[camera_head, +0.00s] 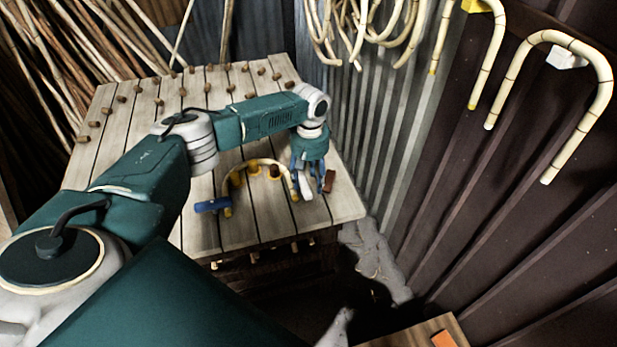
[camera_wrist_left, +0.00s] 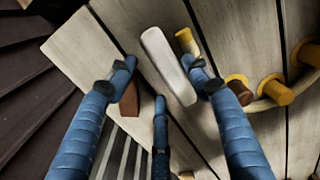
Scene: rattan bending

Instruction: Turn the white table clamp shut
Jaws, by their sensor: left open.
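The white table clamp (camera_head: 306,187) is at the right end of the bent rattan on the slatted table. In the left wrist view the white clamp (camera_wrist_left: 168,66) is a long rounded bar, lying at a slant. My left gripper (camera_head: 313,186) is over it, with its blue fingers pointing down. In the wrist view the open fingers (camera_wrist_left: 160,82) are on either side of the bar. The right-hand finger is very close to it; I cannot tell whether they touch. The pale rattan (camera_head: 262,162) curves around yellow pegs (camera_wrist_left: 272,91). My right gripper is out of view.
A blue clamp (camera_head: 212,205) is at the rattan's left end. A brown block (camera_wrist_left: 130,98) is beside the left-hand finger in the wrist view. Several brown pegs (camera_head: 94,124) stand at the table's back. Bent rattan pieces (camera_head: 562,42) hang on the right wall.

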